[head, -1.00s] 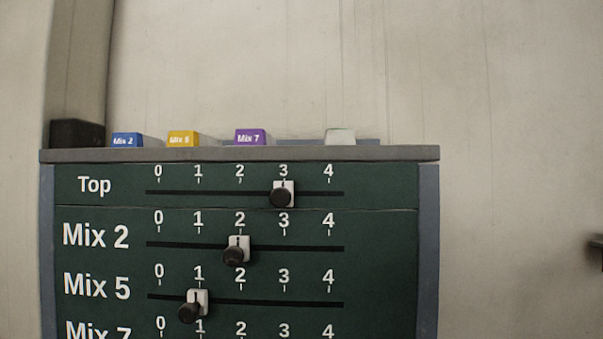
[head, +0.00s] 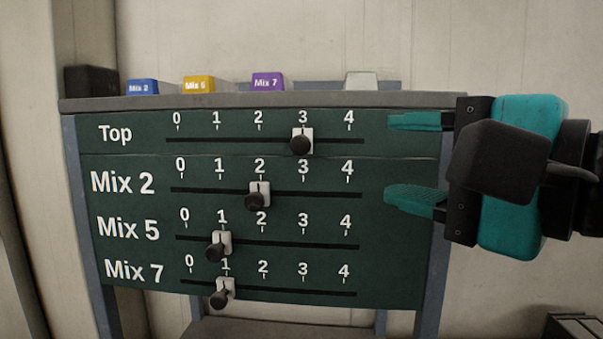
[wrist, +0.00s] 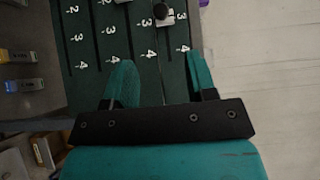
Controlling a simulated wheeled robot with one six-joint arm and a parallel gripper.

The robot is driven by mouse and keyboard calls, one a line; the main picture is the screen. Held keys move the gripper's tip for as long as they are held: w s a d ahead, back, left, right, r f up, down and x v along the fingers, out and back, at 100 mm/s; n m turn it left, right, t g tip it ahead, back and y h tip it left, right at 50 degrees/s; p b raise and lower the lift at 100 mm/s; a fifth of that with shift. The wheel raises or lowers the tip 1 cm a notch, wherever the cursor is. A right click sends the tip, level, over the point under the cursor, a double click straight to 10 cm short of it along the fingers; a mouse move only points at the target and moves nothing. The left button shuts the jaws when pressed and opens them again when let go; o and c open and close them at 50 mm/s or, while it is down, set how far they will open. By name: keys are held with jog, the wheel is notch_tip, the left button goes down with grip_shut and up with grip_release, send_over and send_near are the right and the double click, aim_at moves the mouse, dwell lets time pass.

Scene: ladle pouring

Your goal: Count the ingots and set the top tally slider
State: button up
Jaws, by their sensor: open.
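The green tally board (head: 330,215) faces me with rows marked Top, Mix 2, Mix 5 and Mix 7. The Top slider (head: 302,141) stands at 3; its dark knob (wrist: 162,12) shows in the wrist view. The Mix 2 slider (head: 257,195) is at 2, the Mix 5 slider (head: 220,243) at 1, the Mix 7 slider (head: 223,291) at 1. Blue (head: 143,87), yellow (head: 199,84) and purple (head: 268,82) ingot-like blocks sit on the ledge, partly hidden. My gripper (head: 390,159) is open and empty at the board's right side, apart from the Top knob.
A pale unlabelled block (head: 361,82) and a black block (head: 91,80) also sit on the ledge (head: 330,101). Dark stacked items (head: 572,326) show at the lower right.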

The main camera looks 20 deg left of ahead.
aim_at(305, 146)
jog(key=p+x, duration=0.3)
jog(key=x, duration=0.3)
jog(key=p+x, duration=0.3)
jog(key=x, duration=0.4)
jog(key=shift+w+a+r, duration=0.15)
jog(key=shift+r, duration=0.1)
jog(key=shift+w+a+f+p, duration=0.1)
jog(key=shift+w+a+p, duration=0.3)
jog(key=shift+a, duration=0.2)
jog(key=shift+c, duration=0.5)
